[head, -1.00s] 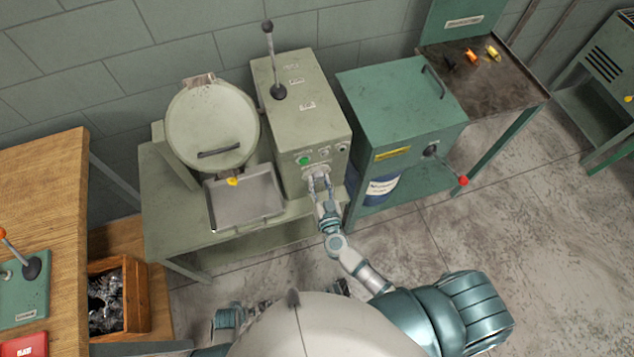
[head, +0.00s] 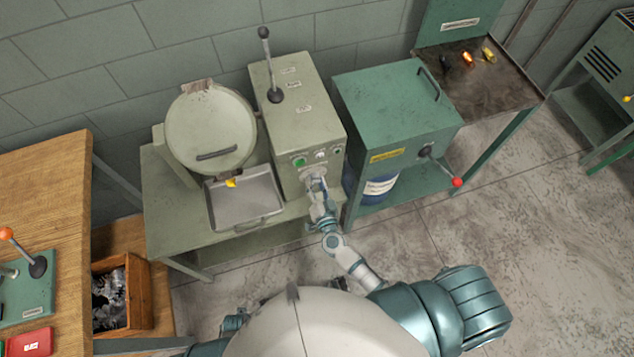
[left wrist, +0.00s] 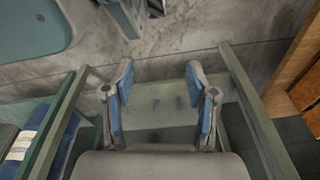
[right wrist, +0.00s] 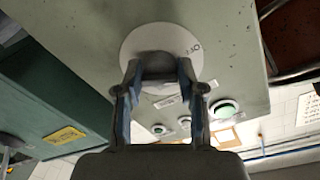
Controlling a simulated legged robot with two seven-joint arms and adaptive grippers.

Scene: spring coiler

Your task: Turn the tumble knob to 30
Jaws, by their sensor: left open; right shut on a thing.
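The tumble knob (right wrist: 158,66) is a grey knob on a round pale dial plate (right wrist: 183,40), on the front of the grey-green control box (head: 300,110). My right gripper (right wrist: 158,85) is shut on the knob, with one finger on each side. It also shows in the head view (head: 315,183), at the box front below the green button. The fingers partly hide the dial. My left gripper (left wrist: 160,85) is open and empty, away from the knob.
A round-lidded drum (head: 210,130) and a metal tray (head: 245,200) stand left of the box. A green cabinet (head: 395,105) with a red-ended lever (head: 456,182) is close on the right. A wooden workbench (head: 50,185) is at far left.

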